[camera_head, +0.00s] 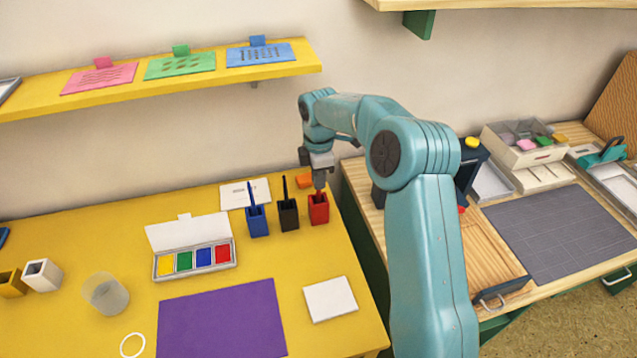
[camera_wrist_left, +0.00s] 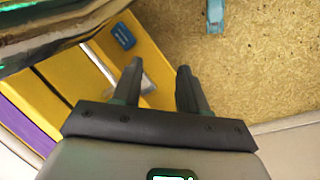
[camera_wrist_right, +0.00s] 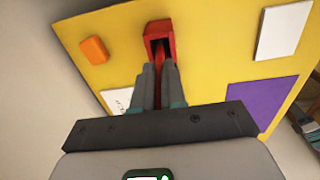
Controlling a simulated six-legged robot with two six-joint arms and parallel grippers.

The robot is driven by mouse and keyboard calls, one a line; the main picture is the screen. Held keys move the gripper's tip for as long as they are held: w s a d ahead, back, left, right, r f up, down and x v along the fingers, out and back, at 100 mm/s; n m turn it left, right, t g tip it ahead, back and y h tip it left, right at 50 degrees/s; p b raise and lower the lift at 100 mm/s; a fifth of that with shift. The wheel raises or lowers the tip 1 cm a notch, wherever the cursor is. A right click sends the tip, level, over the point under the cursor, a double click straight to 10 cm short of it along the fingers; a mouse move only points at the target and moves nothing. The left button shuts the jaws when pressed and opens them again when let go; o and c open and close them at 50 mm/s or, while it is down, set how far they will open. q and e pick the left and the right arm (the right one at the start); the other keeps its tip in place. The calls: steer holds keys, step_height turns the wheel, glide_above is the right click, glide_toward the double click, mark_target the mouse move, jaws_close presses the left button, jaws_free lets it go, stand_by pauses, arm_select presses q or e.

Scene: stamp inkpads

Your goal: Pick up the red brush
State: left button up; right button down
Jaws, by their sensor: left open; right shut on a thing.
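The red holder (camera_head: 319,211) stands upright on the yellow table, at the right end of the row of brush holders. My right gripper (camera_head: 319,184) is directly above it, pointing down. In the right wrist view, my right gripper (camera_wrist_right: 158,70) is shut on the red brush (camera_wrist_right: 158,92), whose lower part reaches into the red holder (camera_wrist_right: 148,30). The fingers hide part of the brush. My left gripper (camera_wrist_left: 158,68) shows only in its own wrist view, open and empty, over the floor and the table's edge.
Close left stand a black holder (camera_head: 289,216) and a blue holder (camera_head: 257,223), each with a brush. An orange block (camera_head: 305,181) lies just behind. A paint box (camera_head: 193,262), purple sheet (camera_head: 222,320) and white pad (camera_head: 330,299) lie in front. A yellow shelf (camera_head: 170,77) hangs above.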

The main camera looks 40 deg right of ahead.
step_height(320, 180, up, 19)
steer(key=p, duration=0.3)
steer(key=shift+a, duration=0.1)
stand_by(1.0)
